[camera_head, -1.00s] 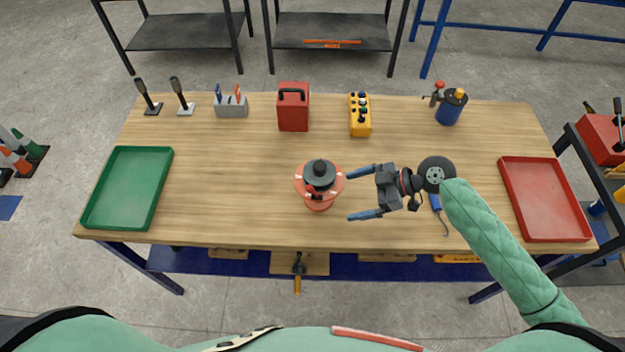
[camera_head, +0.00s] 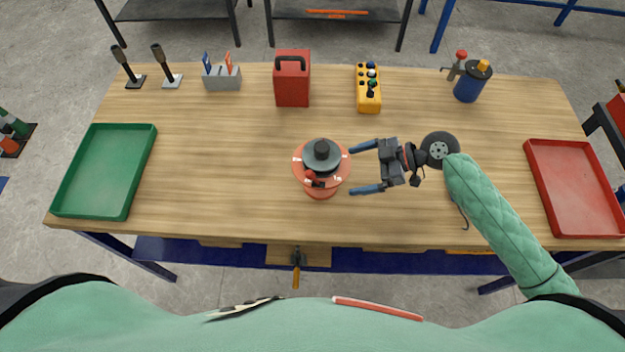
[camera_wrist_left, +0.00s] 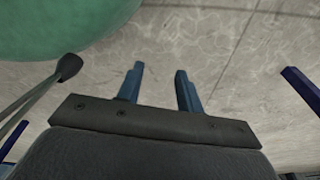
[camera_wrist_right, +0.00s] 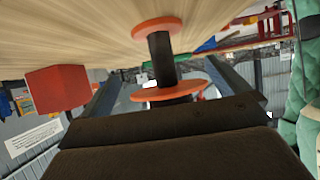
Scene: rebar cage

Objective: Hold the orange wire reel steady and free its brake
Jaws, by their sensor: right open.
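The orange wire reel (camera_head: 321,190) stands upright on the workbench, with a dark top and a black knob. A small red-tipped lever (camera_head: 311,176), perhaps the brake, shows on its near-left side. My right gripper (camera_head: 352,170) is open and empty, just right of the reel, its two blue fingers pointing at it. In the right wrist view, the reel's orange flange (camera_wrist_right: 155,93) appears between the spread fingers; contact cannot be told. My left gripper (camera_wrist_left: 160,68) shows only in its wrist view, open and empty above the floor.
The workbench (camera_head: 220,150) is clear left of the reel. A green tray (camera_head: 60,205) is at left, a red tray (camera_head: 535,165) at right. A red box (camera_head: 292,85) and yellow button box (camera_head: 368,100) stand behind.

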